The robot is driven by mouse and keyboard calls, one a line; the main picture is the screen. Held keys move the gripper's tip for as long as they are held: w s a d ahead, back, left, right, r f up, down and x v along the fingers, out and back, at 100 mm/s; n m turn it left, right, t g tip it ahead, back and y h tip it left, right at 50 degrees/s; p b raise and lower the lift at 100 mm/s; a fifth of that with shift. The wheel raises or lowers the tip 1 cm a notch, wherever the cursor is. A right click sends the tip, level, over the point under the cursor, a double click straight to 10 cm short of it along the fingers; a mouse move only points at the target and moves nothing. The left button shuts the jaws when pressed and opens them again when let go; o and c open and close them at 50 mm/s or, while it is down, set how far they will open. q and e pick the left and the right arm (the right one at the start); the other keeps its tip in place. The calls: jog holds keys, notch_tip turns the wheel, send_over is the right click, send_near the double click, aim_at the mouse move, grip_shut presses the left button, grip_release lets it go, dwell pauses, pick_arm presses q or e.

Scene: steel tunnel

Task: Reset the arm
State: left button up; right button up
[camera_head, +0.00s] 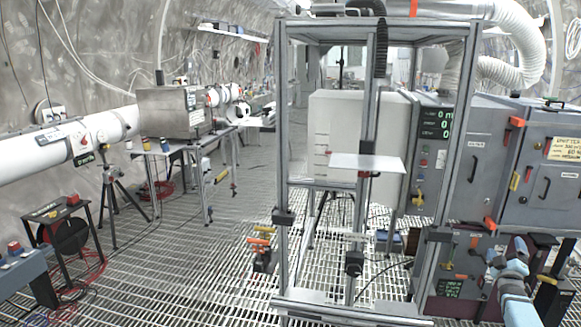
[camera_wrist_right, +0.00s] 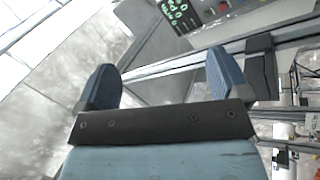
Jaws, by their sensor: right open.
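My right arm (camera_head: 514,290) comes in from the lower right in the head view, pale blue, raised in front of the grey cabinets. My right gripper (camera_head: 494,258) is at its upper end, small in this view. In the right wrist view the gripper (camera_wrist_right: 170,80) shows two blue fingers standing wide apart on a dark bar. The space between them is empty. It is open and holds nothing. My left arm and left gripper are in neither view.
A metal frame (camera_head: 283,150) with a small white shelf (camera_head: 366,162) stands just left of my right arm. Grey cabinets (camera_head: 480,150) with panels and handles fill the right side. The grated floor (camera_head: 190,250) is fairly clear on the left, beside a tripod (camera_head: 108,190) and red cables.

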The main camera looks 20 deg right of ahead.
notch_tip(320, 180, up, 3)
jog(key=s+d, duration=0.1)
jog(key=d, duration=0.2)
jog(key=s+a+f+n+g+y, duration=0.15)
jog(key=a+f+y, duration=0.35)
jog(key=a, duration=0.7)
jog(key=s+a+f+n+y, duration=0.2)
jog(key=a+f+n+y, duration=0.3)
jog(key=a, duration=0.6)
jog(key=s+a+f+y, duration=0.1)
jog(key=a+f+y, duration=0.2)
jog(key=a+f, duration=0.65)
jog(key=s+a+f+m+g+y, duration=0.1)
jog(key=s+a+f+g+y, duration=0.15)
jog(key=s+a, duration=1)
jog(key=s+a+f+m+g+y, duration=0.1)
jog(key=s+a+g+y, duration=0.15)
jog(key=s+a, duration=1)
jog(key=w+a+r+m, duration=0.1)
jog(key=w+a+m, duration=0.15)
jog(key=a, duration=0.55)
jog(key=w+a+r+m, duration=0.1)
jog(key=w+a+m, duration=0.15)
jog(key=a, duration=0.55)
notch_tip(320, 180, up, 11)
jog(key=p, duration=1.2)
jog(key=shift+f+t, duration=0.15)
jog(key=shift+t, duration=0.3)
jog(key=shift+d+n, duration=0.1)
jog(key=shift+n, duration=0.15)
